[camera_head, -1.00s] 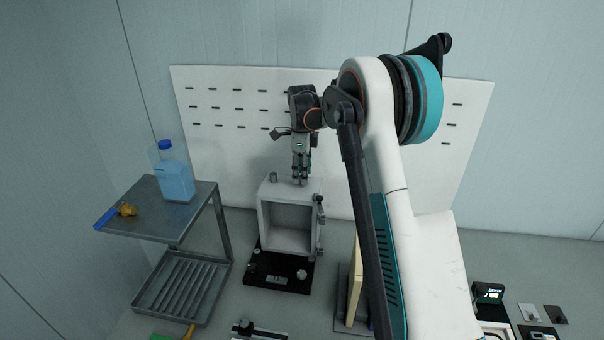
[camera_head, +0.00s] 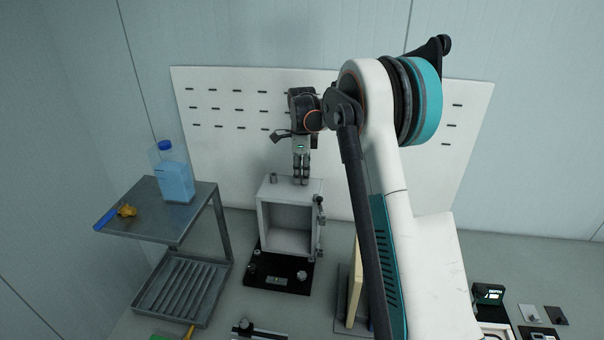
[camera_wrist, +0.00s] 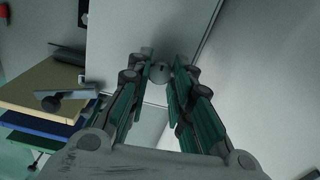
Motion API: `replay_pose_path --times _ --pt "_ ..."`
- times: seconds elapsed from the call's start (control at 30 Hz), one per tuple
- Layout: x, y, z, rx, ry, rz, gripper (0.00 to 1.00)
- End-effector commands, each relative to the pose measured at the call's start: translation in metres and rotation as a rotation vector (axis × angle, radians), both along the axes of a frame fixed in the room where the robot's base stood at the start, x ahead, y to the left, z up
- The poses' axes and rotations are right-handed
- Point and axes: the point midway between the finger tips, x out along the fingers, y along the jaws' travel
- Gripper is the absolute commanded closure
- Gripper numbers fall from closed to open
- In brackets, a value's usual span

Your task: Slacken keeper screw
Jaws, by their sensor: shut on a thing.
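A pale grey open-fronted box (camera_head: 262,222) stands on a black base (camera_head: 270,283). My gripper (camera_head: 301,182) points down onto the right part of the box's top. In the wrist view my gripper (camera_wrist: 160,72) has its fingertips shut on a round grey screw head (camera_wrist: 158,72) with a dark slot mark, which I take for the keeper screw. In the head view the fingers hide the screw. A short grey knob (camera_head: 273,177) stands upright on the box's top to the left, apart from the fingers.
A black latch-like fitting (camera_head: 320,205) runs along the box's right front edge. A metal cart (camera_head: 150,225) with a blue bottle (camera_head: 175,180) stands at left. A cream panel (camera_head: 355,285) stands right of the box. A white slotted panel (camera_head: 235,100) is behind.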

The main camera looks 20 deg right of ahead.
Motion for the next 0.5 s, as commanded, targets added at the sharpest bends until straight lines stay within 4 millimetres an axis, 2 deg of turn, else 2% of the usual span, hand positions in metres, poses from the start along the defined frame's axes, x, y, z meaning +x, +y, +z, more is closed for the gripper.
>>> replay_pose_path --times 0.5 --pt "0.0005 -0.0001 0.0004 -0.001 -0.002 0.428 1.00"
